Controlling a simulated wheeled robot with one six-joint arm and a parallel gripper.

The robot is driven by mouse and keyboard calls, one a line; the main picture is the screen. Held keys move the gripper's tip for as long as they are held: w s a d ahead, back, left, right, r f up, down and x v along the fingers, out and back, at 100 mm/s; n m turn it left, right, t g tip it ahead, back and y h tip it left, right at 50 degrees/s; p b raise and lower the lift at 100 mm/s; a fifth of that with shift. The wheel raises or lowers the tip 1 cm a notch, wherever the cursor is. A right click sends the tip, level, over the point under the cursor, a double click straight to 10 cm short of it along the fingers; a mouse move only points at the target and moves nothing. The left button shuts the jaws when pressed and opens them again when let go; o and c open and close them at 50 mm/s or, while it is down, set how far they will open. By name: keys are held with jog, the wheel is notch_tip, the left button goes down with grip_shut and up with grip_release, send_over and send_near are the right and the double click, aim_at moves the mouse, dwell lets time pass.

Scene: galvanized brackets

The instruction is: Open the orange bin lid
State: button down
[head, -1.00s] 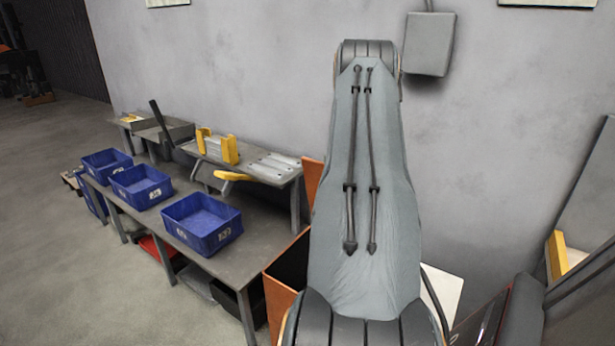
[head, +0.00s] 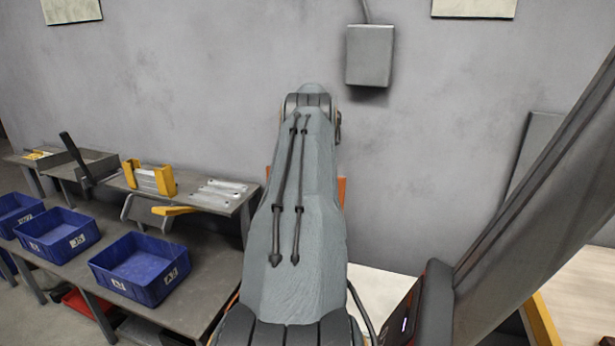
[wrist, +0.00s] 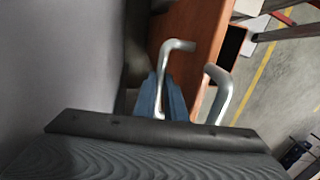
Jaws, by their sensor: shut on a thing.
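My gripper (wrist: 161,98) shows in the wrist view, its blue-grey fingers shut around one side of a bent silver handle (wrist: 222,92). The handle lies against a flat orange panel, apparently the bin lid (wrist: 189,25). Beside it is an orange edge with a dark opening (wrist: 234,46), apparently the bin. In the head view my arm hides the gripper and most of the bin. An orange strip of the upright lid (head: 341,190) shows right of my arm, against the wall. How far the lid is tilted is hard to tell.
A grey table (head: 205,262) with blue bins (head: 140,268) stands to the left, with a raised shelf (head: 218,200) holding metal brackets. A white-topped object (head: 385,290) is right of my arm. A grey box (head: 370,56) hangs on the wall. A dark slanted panel (head: 545,190) is at the right.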

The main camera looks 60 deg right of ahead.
jog(key=shift+s+a+f, duration=0.1)
jog(key=shift+a+f, duration=0.1)
jog(key=shift+f, duration=0.25)
jog(key=c, duration=1.8)
grip_release()
jog(key=shift+r, duration=0.2)
jog(key=shift+d, duration=0.1)
jog(key=shift+r, duration=0.5)
notch_tip(320, 180, up, 9)
jog(key=shift+b, duration=0.75)
jog(key=shift+r+p, duration=0.1)
jog(key=shift+p, duration=0.6)
